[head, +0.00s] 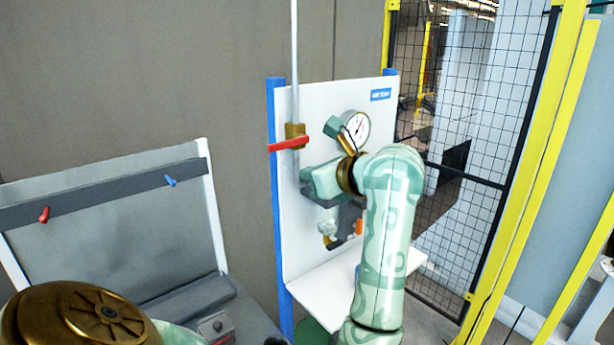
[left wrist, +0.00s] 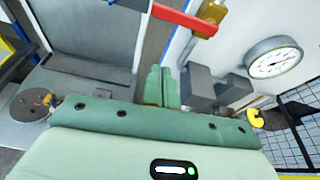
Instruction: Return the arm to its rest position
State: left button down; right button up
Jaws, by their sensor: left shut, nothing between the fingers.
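My left arm's green camouflage-patterned links rise at the right of centre in the head view. Its hand, the left gripper (head: 318,182), is in front of the white panel (head: 300,245), below the red lever (head: 289,145) and lower left of the gauge (head: 355,126). In the left wrist view the two green fingers of the left gripper (left wrist: 162,88) are together and empty. The red lever (left wrist: 184,20) is above them there, and the gauge (left wrist: 273,58) is to their right. Contact with the panel fittings cannot be told. My right gripper is in neither view.
Dark grey blocks (left wrist: 235,90) stick out close to the right of the fingers. A grey bench (head: 110,225) with a red and a blue lever stands at the left. A black mesh fence (head: 480,120) with yellow posts (head: 540,170) stands at the right. A gap separates bench and panel.

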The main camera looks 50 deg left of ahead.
pick_arm(q)
jog(key=shift+d, duration=0.35)
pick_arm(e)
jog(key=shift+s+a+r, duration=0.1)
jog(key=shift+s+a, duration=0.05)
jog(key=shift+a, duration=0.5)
pick_arm(q)
jog(key=shift+r, duration=0.1)
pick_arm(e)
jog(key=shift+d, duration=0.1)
